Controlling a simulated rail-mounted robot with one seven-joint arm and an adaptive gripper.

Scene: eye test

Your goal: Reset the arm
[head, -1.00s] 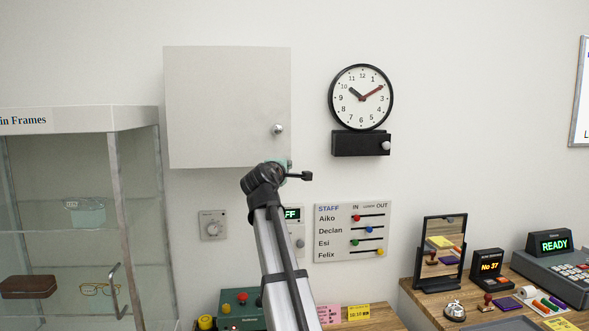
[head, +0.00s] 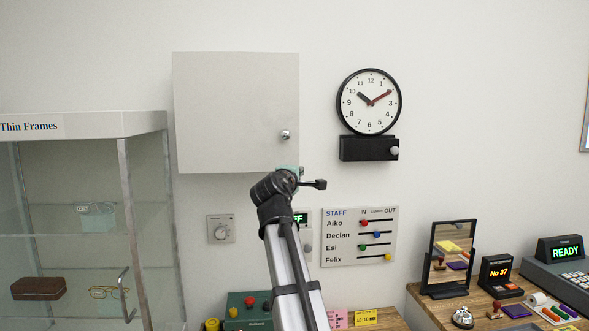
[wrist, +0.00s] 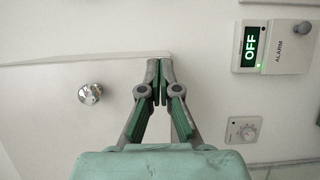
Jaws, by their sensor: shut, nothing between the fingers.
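My gripper (wrist: 160,82) shows in the wrist view with its two fingers together and nothing between them. Its tips are near the lower edge of a white wall cabinet (wrist: 60,110), to the right of the cabinet's round knob (wrist: 89,94). They appear apart from the knob; whether they touch the cabinet I cannot tell. In the head view my arm rises from the bottom middle to just below the closed cabinet (head: 235,110), and its wrist mostly hides the gripper.
An alarm box (wrist: 272,46) reading OFF and a dial (wrist: 243,129) are close by. A staff slider board (head: 358,238) and a clock (head: 369,101) hang on the right. A glass display case (head: 75,180) stands left; a cluttered wooden desk (head: 425,303) stands right.

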